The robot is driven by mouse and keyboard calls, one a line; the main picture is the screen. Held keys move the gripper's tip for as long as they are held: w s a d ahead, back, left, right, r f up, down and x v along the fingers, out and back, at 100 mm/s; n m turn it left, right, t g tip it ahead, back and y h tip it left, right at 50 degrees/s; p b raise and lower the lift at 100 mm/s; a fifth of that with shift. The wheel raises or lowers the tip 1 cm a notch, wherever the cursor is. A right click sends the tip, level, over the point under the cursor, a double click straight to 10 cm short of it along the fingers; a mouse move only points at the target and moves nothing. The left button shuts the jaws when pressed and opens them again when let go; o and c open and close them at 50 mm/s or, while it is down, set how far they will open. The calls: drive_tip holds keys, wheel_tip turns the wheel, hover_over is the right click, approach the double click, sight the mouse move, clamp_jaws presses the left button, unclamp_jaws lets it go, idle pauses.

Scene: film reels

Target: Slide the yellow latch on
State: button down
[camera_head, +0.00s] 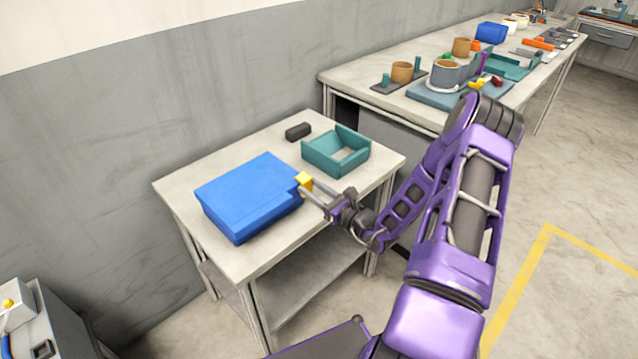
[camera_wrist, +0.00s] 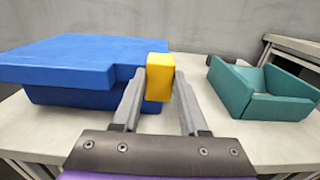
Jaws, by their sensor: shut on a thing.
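The yellow latch (camera_head: 304,181) is a small block at the right edge of the blue box (camera_head: 246,189) on the small table. In the wrist view the latch (camera_wrist: 160,77) sits between my fingertips, beside a notch in the blue lid (camera_wrist: 85,60). My gripper (camera_head: 311,190) reaches in from the right and is shut on the latch; it also shows in the wrist view (camera_wrist: 159,88). The lid lies flat on the box. The gripper fingers hide part of the box's right side and the lower part of the latch.
A teal open tray (camera_head: 337,160) stands on the table right of the blue box. A dark block (camera_head: 298,131) lies behind it. The table's front strip (camera_head: 262,257) is bare. A long workbench (camera_head: 350,76) with several parts stands at the back right.

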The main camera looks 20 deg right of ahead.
drive_tip(key=shift+c, duration=2.1)
unclamp_jaws()
drive_tip(key=v, duration=1.7)
drive_tip(key=shift+s+p, duration=0.2)
drive_tip(key=shift+p, duration=0.15)
drive_tip(key=shift+d, duration=0.1)
